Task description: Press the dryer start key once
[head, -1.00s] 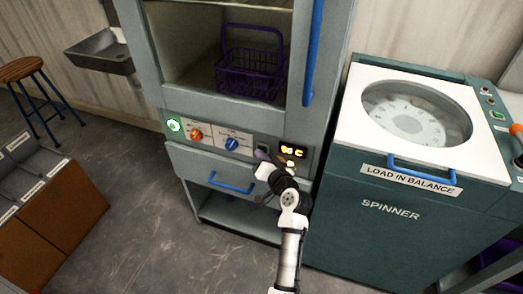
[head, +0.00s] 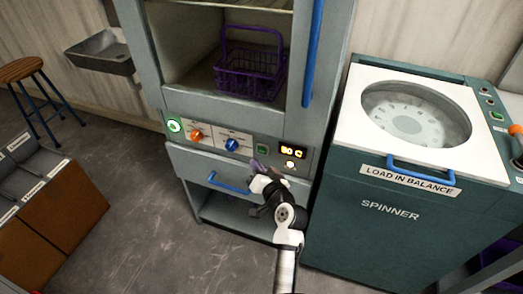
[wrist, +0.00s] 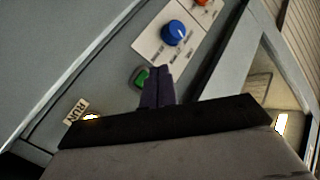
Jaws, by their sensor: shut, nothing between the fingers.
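The dryer's green key (head: 263,149) sits on the control panel between the blue knob and the display. It also shows in the wrist view (wrist: 138,76), partly behind my fingers. My gripper (head: 255,165) is shut and empty, its purple fingertips just below the green key in the head view. In the wrist view the closed fingers (wrist: 157,88) overlap the key's right edge; I see no clear contact. A RUN lamp (wrist: 90,117) glows on the panel; it also shows lit below the display in the head view (head: 290,165).
The panel also carries an orange knob (head: 195,135), a blue knob (head: 232,144) and a lit display (head: 292,152). A blue drawer handle (head: 229,183) lies below. A purple basket (head: 250,80) stands inside the dryer. The spinner (head: 400,235) stands close on the right.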

